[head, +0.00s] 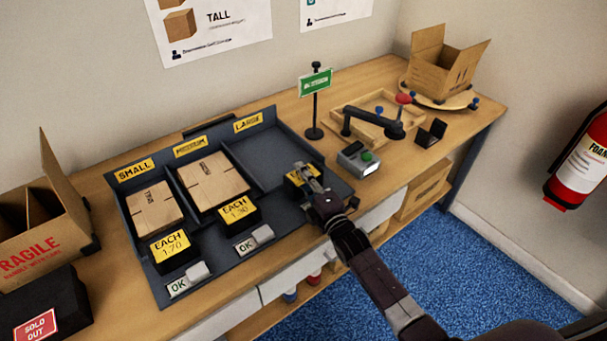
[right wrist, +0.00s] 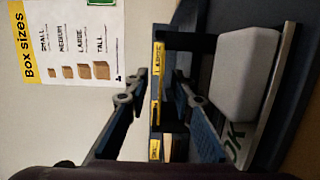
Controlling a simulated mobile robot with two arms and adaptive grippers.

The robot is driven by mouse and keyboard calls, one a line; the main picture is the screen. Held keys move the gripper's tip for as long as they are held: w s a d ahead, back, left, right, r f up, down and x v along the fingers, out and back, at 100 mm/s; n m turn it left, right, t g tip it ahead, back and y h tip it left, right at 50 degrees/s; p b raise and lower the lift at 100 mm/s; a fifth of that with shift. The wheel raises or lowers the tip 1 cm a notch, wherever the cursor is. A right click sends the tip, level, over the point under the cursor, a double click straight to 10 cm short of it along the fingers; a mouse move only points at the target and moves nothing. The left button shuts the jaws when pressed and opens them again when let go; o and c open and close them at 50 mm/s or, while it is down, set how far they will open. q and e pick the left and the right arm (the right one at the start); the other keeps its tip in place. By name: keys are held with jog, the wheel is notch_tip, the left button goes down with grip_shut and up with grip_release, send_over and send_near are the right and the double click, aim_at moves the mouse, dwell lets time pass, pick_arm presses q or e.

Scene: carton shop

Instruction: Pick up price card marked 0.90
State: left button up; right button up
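A yellow price card on a black holder (head: 299,177) stands at the front of the LARGE bay; my gripper covers part of it and I cannot read its number. Two other price cards show: one reads EACH 1.70 (head: 170,245), and another reads EACH with what looks like 1.30 (head: 238,210). My right gripper (head: 306,172) is over the card at the LARGE bay. In the right wrist view its fingers (right wrist: 160,76) are spread apart, with nothing visibly clamped between them. My left gripper is out of view.
The dark tray (head: 275,160) holds cartons in the SMALL and MEDIUM bays; the LARGE bay looks empty.

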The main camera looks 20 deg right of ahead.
grip_shut()
